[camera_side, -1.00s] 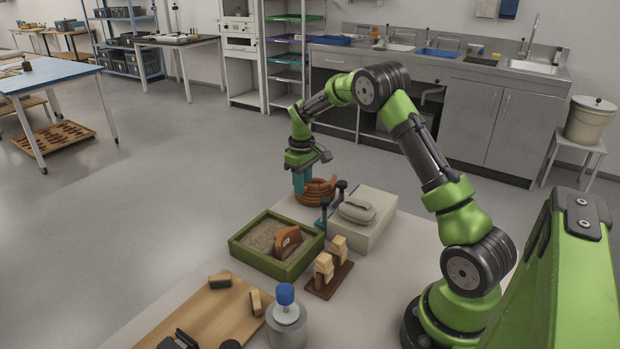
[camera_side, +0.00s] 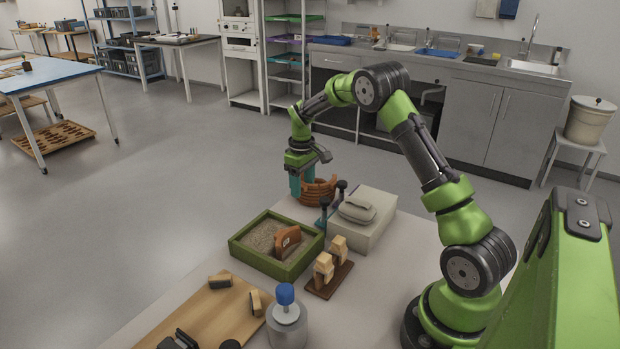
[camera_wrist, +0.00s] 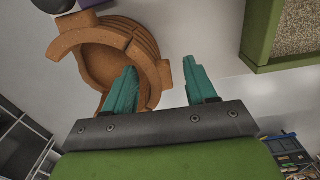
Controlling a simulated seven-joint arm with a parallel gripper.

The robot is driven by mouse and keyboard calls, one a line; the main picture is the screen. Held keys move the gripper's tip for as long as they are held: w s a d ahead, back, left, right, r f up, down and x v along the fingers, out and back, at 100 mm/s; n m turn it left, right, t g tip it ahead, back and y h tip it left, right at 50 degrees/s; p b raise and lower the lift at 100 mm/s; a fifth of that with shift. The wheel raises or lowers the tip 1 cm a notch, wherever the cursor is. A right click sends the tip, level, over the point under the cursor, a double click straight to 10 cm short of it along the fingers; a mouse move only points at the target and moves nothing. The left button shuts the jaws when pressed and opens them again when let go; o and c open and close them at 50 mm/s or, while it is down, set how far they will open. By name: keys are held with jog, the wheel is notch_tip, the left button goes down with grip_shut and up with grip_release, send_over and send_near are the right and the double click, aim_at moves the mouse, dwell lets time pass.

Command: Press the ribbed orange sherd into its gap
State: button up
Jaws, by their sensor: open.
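The ribbed orange vessel (camera_side: 319,192) stands at the far end of the table; in the wrist view its curved wall (camera_wrist: 88,45) shows at the left. My gripper (camera_side: 298,186) is down beside the vessel's left side. In the wrist view my gripper (camera_wrist: 158,80) is open, one finger overlapping the vessel's inside and the other to the right of its wall. An orange piece (camera_wrist: 164,74) juts from the wall between the fingers; I cannot tell if it is a separate sherd or how it sits. Another orange sherd (camera_side: 286,239) with a pale mark stands in the sand tray.
The green-framed sand tray (camera_side: 250,263) is in front of the vessel. A pale box (camera_side: 372,228), dark upright posts (camera_side: 341,186) and a wooden block stand (camera_side: 326,285) are to the right. A wooden board (camera_side: 205,318) and blue-capped bottle (camera_side: 286,325) are nearest the camera.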

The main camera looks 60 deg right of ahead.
aim_at(303, 186)
jog(key=shift+r, duration=0.1)
notch_tip(303, 186, up, 17)
dwell(0.4)
jog(key=shift+a, duration=0.1)
jog(key=s+a+r+m+t+y, duration=0.2)
jog(key=s+a+t, duration=0.5)
jog(key=s+a, duration=1.6)
jog(key=shift+a+r+m, duration=0.15)
jog(key=shift+a+m, duration=0.65)
jog(key=shift+a, duration=0.1)
